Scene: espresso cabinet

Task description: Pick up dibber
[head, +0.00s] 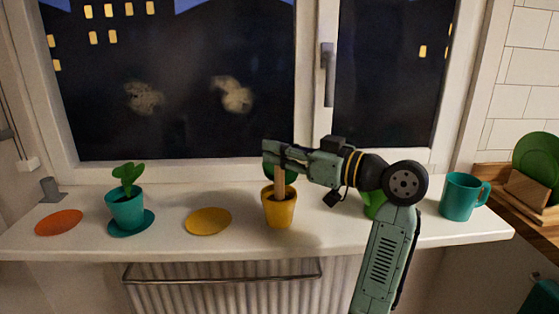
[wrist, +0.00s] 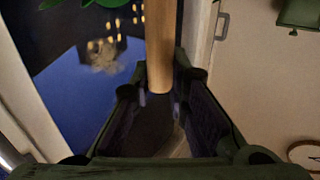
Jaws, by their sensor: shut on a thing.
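The dibber, a pale wooden rod (head: 280,182), hangs upright under my gripper (head: 271,152) in the head view. My gripper is shut on its upper part. The rod's lower end overlaps the yellow pot (head: 279,211); I cannot tell whether it is in the soil or in front of it. In the wrist view the dibber (wrist: 159,45) runs up from between the two fingers of my gripper (wrist: 159,90). Green leaves behind the rod are partly hidden by the gripper.
On the white sill (head: 330,238) are an orange saucer (head: 59,222), a teal pot (head: 125,209) on a teal saucer, an empty yellow saucer (head: 208,221) and a teal mug (head: 461,197). A green thing (head: 373,204) is partly behind my arm. The window stands close behind.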

